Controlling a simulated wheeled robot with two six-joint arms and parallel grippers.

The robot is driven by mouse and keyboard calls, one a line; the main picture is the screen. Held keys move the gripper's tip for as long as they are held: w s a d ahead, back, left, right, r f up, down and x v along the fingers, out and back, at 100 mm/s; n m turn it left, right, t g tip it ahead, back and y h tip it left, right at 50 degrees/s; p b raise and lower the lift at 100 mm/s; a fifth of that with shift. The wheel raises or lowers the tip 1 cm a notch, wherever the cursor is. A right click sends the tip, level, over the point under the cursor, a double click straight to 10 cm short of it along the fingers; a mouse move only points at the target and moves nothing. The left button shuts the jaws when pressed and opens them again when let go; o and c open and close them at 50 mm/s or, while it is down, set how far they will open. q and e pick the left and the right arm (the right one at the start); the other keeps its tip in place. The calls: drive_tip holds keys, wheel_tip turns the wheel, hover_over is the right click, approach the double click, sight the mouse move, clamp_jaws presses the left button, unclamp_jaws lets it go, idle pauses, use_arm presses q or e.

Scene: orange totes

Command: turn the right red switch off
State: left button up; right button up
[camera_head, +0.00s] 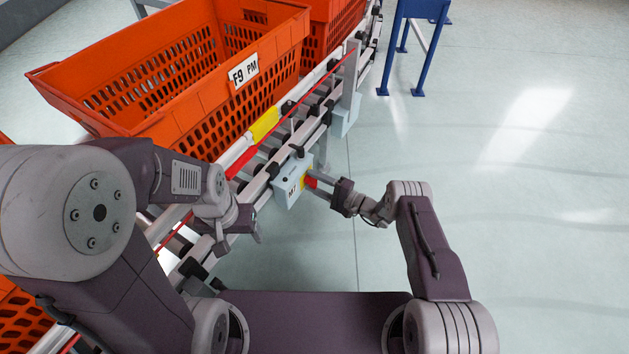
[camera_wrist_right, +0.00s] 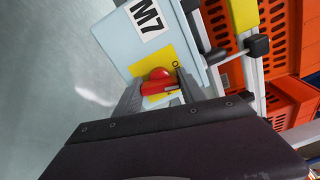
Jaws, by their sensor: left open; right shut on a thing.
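A light blue switch box labelled M7 (camera_head: 291,183) is mounted on the side of the conveyor rail. Its red switch (camera_head: 311,181) sits on a yellow plate on the box's right face. My right gripper (camera_head: 317,183) is at the switch, with its fingers on either side of the red knob. In the right wrist view the red switch (camera_wrist_right: 159,82) lies between the two finger tips, and the gripper is shut on it. The fingers hide part of the yellow plate (camera_wrist_right: 176,60). My left gripper (camera_head: 252,228) is open and empty beside the conveyor.
A large orange tote labelled F9 PM (camera_head: 190,85) stands on the conveyor. Another light blue box (camera_head: 345,114) hangs further along the rail. A blue stand (camera_head: 412,40) is at the back. The pale floor (camera_head: 500,200) at the right is clear.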

drive_tip(key=shift+n, duration=1.2)
drive_tip(key=shift+n+p, duration=0.3)
drive_tip(key=o, duration=1.4)
drive_tip(key=shift+c, duration=0.2)
drive_tip(key=shift+s+d, duration=0.1)
drive_tip(key=shift+d, duration=0.15)
drive_tip(key=p+v, duration=0.3)
drive_tip(key=v, duration=0.5)
drive_tip(key=shift+s+d+p, duration=0.2)
drive_tip(key=shift+d+p, duration=0.1)
